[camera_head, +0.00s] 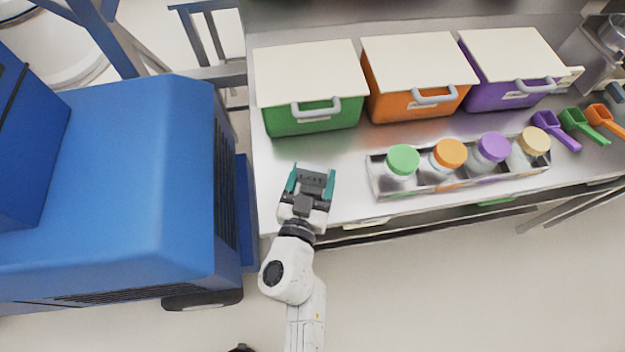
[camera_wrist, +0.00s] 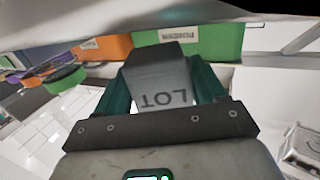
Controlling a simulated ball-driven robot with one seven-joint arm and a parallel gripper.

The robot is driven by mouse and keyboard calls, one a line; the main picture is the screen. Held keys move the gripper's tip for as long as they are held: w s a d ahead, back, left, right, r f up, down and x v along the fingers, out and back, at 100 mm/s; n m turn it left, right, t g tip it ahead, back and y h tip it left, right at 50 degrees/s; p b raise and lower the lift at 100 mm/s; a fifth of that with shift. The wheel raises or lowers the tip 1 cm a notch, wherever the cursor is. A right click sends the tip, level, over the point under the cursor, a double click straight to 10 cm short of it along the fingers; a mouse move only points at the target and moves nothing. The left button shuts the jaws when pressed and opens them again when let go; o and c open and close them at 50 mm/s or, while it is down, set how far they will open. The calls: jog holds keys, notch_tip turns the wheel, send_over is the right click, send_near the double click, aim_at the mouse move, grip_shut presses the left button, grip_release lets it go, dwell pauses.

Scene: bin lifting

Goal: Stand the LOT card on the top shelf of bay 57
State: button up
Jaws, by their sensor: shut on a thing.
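My gripper (camera_head: 311,181) is shut on the LOT card (camera_head: 313,178), a dark grey piece held between its two teal fingers above the front left part of the steel bench. In the wrist view the card (camera_wrist: 163,88) stands between the fingers, and its letters LOT read upside down. The card appears clear of the bench, though the head view does not show its height well. No bay number 57 can be read in either view, and I cannot tell which surface is its top shelf.
Lidded green (camera_head: 315,118), orange (camera_head: 418,103) and purple (camera_head: 505,93) bins stand along the bench (camera_head: 350,205). A metal tray (camera_head: 380,183) of capped jars is right of my gripper. Coloured scoops (camera_head: 560,135) lie farther right. A large blue machine (camera_head: 130,190) stands left of the bench.

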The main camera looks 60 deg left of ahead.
aim_at(312, 188)
jog(key=shift+f+b, duration=0.35)
jog(key=shift+f, duration=1.25)
jog(key=shift+f, duration=0.15)
jog(key=o, duration=1.1)
jog(key=shift+s+d, duration=0.15)
jog(key=shift+d, duration=0.1)
jog(key=shift+b+v, duration=1.8)
jog(key=shift+v, duration=3.95)
